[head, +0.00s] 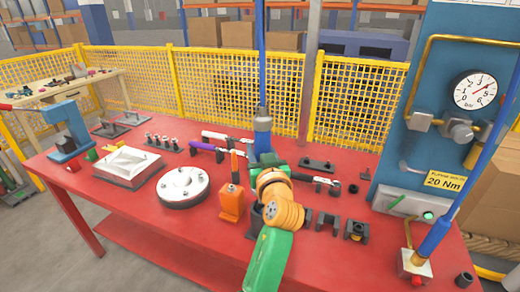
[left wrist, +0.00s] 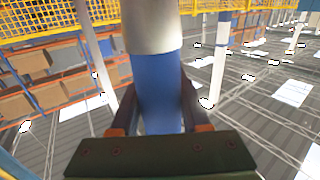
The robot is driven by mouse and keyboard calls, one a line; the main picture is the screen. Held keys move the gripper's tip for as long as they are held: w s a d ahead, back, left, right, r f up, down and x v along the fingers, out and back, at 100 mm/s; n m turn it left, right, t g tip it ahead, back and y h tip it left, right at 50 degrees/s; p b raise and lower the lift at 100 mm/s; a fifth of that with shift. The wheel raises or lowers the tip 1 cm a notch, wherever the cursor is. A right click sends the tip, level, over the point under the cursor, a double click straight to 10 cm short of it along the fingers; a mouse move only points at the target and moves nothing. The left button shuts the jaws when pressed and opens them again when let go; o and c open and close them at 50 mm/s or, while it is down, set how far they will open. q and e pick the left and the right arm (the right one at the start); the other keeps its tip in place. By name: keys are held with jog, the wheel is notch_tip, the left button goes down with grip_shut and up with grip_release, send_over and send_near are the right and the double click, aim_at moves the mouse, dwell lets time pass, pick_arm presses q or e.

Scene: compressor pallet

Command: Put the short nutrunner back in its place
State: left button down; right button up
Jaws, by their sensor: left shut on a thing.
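A blue tool with a grey collar, taken as the short nutrunner (head: 262,124), stands upright over the middle of the red table, with a thin blue shaft rising out of the top of the head view. My left gripper (head: 266,160) is shut around its blue body. The left wrist view shows the body (left wrist: 157,95) between both fingers, the grey collar above them. The tool's lower end is hidden behind my arm. A second, thicker blue tube (head: 436,234) leans in a silver block (head: 415,265) at the right front. My right gripper is not in view.
A round white flange (head: 183,187) and white casting (head: 128,165) lie further left. Dark holders (head: 355,230) sit right, before a blue gauge panel (head: 455,60). A yellow fence (head: 210,85) stands behind.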

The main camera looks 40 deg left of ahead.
pick_arm(q)
jog(key=shift+f+b, duration=3.2)
jog(key=shift+f, duration=0.15)
dwell(0.5)
jog(key=c, duration=0.7)
grip_release()
jog(key=shift+c, duration=0.2)
jog(key=o, duration=0.4)
jog(key=shift+s+r, duration=0.1)
